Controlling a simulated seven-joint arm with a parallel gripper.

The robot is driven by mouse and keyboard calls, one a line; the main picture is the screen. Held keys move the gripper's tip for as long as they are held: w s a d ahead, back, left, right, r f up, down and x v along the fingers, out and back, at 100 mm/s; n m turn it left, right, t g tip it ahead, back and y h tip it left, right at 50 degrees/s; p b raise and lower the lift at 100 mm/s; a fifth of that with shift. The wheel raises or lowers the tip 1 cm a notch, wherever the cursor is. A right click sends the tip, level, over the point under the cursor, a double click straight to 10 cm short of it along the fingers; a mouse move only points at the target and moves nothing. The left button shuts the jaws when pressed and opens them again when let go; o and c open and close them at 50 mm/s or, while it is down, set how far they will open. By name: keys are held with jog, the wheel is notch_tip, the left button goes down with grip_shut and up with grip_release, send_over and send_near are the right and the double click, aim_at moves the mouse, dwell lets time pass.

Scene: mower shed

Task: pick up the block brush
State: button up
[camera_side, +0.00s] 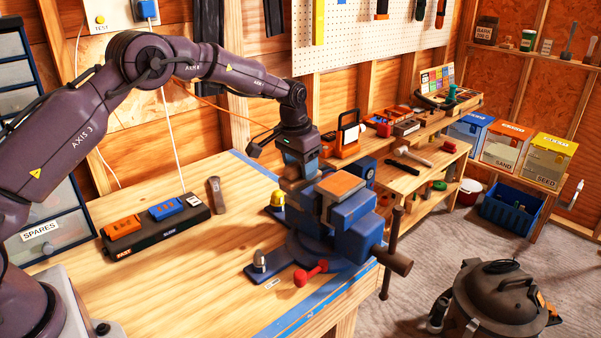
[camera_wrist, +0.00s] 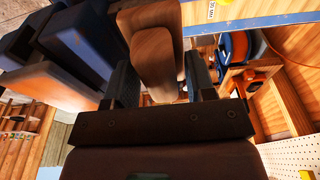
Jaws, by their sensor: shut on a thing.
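The block brush (camera_wrist: 153,55) shows in the wrist view as a brown wooden block with a rounded end. It sits between the two dark fingers of my gripper (camera_wrist: 158,82), which is shut on it. Its bristles do not show clearly. In the side view my gripper (camera_side: 299,172) points down just behind and left of the blue vise (camera_side: 352,212), close to its jaws. The brush is hard to make out there, and I cannot tell whether it touches the bench.
The vise also fills the wrist view's upper left (camera_wrist: 75,45). On the workbench (camera_side: 190,270) lie a black charger strip (camera_side: 158,232), a small brown tool (camera_side: 215,195) and a yellow item (camera_side: 277,200). The bench's front left is clear. A shop vacuum (camera_side: 495,300) stands on the floor.

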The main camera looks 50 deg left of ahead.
jog(key=s+d+r, duration=0.1)
jog(key=s+r, duration=1)
jog(key=s, duration=0.3)
jog(key=shift+d, duration=0.3)
